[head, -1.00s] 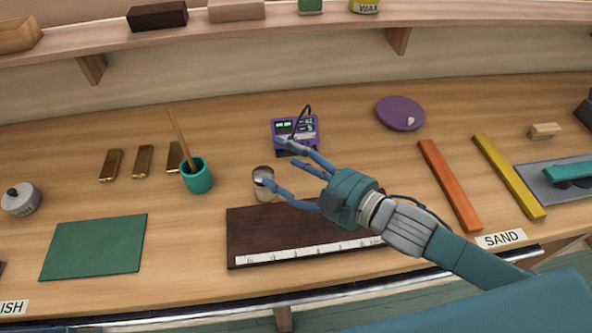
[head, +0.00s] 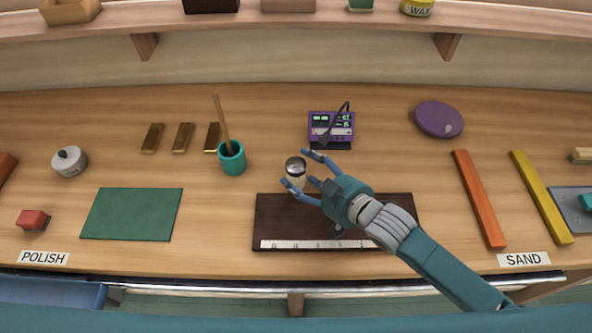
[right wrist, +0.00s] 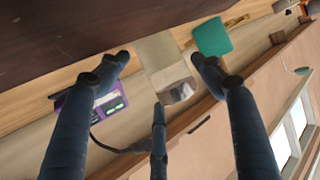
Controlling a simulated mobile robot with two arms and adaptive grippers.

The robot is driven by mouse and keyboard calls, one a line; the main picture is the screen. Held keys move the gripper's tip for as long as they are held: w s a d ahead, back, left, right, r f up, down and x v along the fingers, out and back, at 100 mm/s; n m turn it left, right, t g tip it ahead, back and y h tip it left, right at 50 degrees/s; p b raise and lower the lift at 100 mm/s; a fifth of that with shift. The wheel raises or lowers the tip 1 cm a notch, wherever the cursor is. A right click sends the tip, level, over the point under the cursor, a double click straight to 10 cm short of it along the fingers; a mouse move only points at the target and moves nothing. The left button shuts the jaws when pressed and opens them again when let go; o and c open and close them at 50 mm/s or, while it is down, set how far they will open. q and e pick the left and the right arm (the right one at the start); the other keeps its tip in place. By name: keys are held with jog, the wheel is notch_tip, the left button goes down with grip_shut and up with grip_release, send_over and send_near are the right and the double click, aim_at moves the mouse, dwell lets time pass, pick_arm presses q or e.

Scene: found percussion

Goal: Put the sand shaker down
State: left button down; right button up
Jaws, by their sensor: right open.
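The sand shaker (head: 295,170), a pale jar with a silver cap, stands upright on the bench just behind the dark board (head: 275,222). My right gripper (head: 297,168) is open, its blue fingers reaching in from the right on either side of the shaker. In the right wrist view the shaker (right wrist: 163,62) shows between the two spread fingers, its cap toward the third finger; I cannot tell whether any finger touches it. My left gripper is not in view.
A teal cup (head: 231,158) with a stick in it stands left of the shaker. A purple device (head: 331,125) with a cable sits behind the gripper. Orange (head: 479,200) and yellow (head: 541,198) bars lie at right. A green mat (head: 132,214) lies bare at left.

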jog(key=shift+w+a+f, duration=0.15)
jog(key=shift+w+a, duration=0.1)
jog(key=shift+w, duration=0.05)
jog(key=c, duration=1.2)
